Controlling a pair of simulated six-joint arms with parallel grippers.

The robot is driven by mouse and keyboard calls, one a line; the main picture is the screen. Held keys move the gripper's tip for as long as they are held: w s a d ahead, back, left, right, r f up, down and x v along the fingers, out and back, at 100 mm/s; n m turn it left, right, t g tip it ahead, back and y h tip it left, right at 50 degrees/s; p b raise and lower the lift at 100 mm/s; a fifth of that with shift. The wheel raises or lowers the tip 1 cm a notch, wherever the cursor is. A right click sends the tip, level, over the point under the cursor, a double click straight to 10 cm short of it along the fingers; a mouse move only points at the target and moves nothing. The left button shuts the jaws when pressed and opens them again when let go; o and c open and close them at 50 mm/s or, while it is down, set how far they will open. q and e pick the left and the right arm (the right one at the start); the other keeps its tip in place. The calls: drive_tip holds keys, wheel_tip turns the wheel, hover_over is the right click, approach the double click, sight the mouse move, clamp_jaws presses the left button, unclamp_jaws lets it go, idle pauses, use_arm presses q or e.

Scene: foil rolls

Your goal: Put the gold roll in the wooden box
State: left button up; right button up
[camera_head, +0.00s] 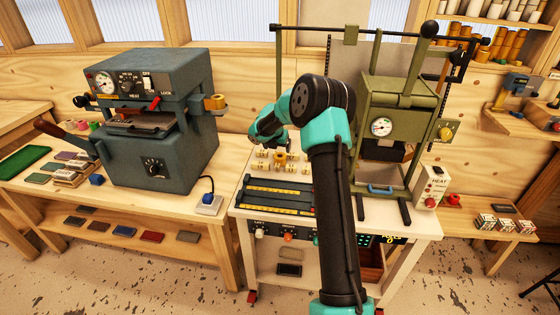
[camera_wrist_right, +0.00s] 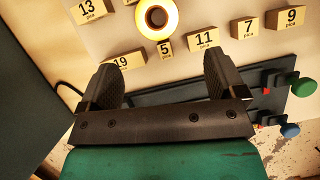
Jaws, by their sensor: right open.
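A gold roll (camera_head: 280,157) stands on the pale bench among small cream number blocks. A reddish-brown wooden box (camera_head: 371,264) is partly visible on the shelf under the bench, partly behind my arm. My left gripper is not in view.
Number blocks (camera_wrist_right: 203,39) stand around the roll. A grey press (camera_head: 150,120) is at left, with another gold roll (camera_head: 215,102) on its side. A green press (camera_head: 393,110) stands at right. Dark trays (camera_head: 275,193) lie at the bench front.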

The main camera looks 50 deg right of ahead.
sight(279, 157)
drive_tip(key=shift+x, duration=2.7)
drive_tip(key=shift+x, duration=2.6)
drive_tip(key=shift+w, duration=0.15)
drive_tip(key=shift+c, duration=0.3)
drive_tip(key=c, duration=1)
